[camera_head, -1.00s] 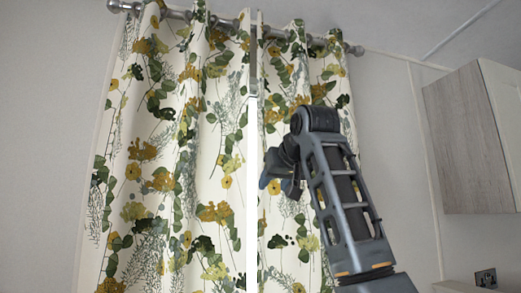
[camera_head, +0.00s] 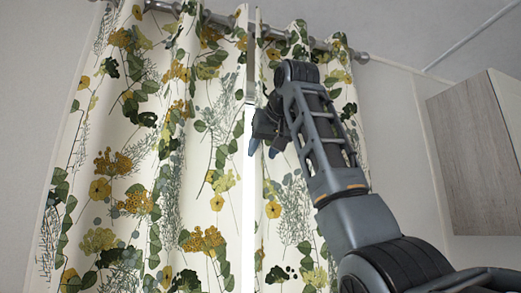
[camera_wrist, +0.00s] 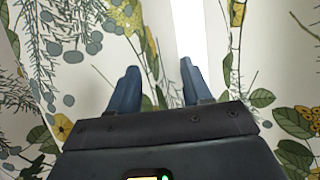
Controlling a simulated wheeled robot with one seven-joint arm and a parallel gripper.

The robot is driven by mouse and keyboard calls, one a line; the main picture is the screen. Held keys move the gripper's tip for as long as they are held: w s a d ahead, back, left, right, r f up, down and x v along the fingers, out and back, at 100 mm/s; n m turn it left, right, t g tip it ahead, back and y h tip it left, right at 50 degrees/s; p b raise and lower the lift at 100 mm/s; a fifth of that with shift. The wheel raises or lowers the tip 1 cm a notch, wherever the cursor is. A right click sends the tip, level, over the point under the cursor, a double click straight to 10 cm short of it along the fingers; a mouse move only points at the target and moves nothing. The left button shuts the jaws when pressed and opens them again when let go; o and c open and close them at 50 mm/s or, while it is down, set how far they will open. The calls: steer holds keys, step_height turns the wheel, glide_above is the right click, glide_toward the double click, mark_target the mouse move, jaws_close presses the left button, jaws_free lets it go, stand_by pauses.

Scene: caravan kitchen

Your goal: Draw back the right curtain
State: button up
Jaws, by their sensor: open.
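The right curtain (camera_head: 296,215) is white with green and yellow flowers. It hangs from the rod on the right side of a narrow bright gap. The left curtain (camera_head: 150,150), in the same print, hangs on the other side of the gap. My gripper (camera_head: 262,140) is in front of the right curtain's inner edge, close to the gap. In the wrist view my gripper (camera_wrist: 160,85) is open, its two blue fingers apart and pointing toward the gap area. I see no cloth clearly held between them. My arm hides part of the right curtain.
A metal curtain rod (camera_head: 222,20) runs along the top and ends in a knob at right. A wooden wall cabinet (camera_head: 470,155) stands out from the wall at right. The wall between curtain and cabinet is bare.

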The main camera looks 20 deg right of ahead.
steer(key=shift+x, duration=1.05)
jaws_close()
